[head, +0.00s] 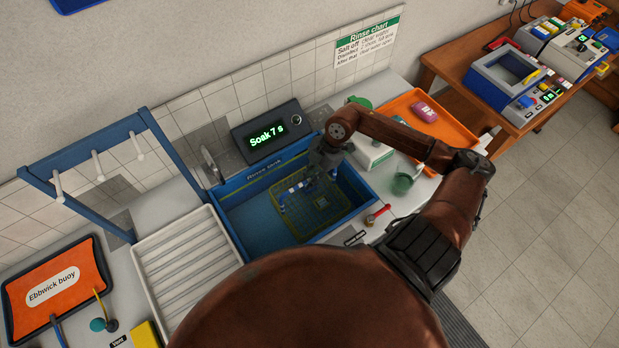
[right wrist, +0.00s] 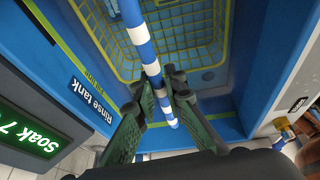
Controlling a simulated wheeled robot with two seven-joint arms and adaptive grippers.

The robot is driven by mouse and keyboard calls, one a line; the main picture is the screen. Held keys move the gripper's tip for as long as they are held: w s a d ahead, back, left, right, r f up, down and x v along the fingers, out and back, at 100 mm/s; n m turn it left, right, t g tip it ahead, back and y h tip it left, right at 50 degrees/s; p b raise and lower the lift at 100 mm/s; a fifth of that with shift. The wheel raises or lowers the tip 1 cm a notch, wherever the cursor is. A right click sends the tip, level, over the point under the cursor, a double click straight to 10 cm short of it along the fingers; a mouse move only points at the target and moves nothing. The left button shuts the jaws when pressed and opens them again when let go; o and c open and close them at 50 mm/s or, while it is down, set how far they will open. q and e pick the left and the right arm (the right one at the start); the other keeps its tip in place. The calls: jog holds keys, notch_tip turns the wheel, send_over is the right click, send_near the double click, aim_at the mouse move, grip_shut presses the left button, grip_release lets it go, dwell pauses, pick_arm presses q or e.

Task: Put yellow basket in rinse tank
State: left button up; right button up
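The yellow basket (head: 322,208), a wire mesh one, is inside the blue rinse tank (head: 243,200), at its right part. The basket also shows in the right wrist view (right wrist: 195,30), within the tank walls. Its blue-and-white striped handle (head: 294,188) stands above the mesh. My right gripper (head: 325,165) is over the tank; in the right wrist view its green-padded fingers (right wrist: 165,95) are closed in around the striped handle. Whether the basket rests on the tank floor is hard to tell. My left gripper is not in view.
A display (head: 268,136) reading "Soak 7 s" stands behind the tank. A white ribbed drainer (head: 185,262) lies left of it, with a blue peg rack (head: 85,157) behind. An orange tray (head: 440,125) and a red-handled valve (head: 378,214) are on the right.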

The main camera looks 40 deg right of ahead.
jog(key=o, duration=0.4)
jog(key=shift+r, duration=0.1)
jog(key=v, duration=1.1)
jog(key=shift+d+r, duration=0.15)
jog(key=shift+r, duration=0.25)
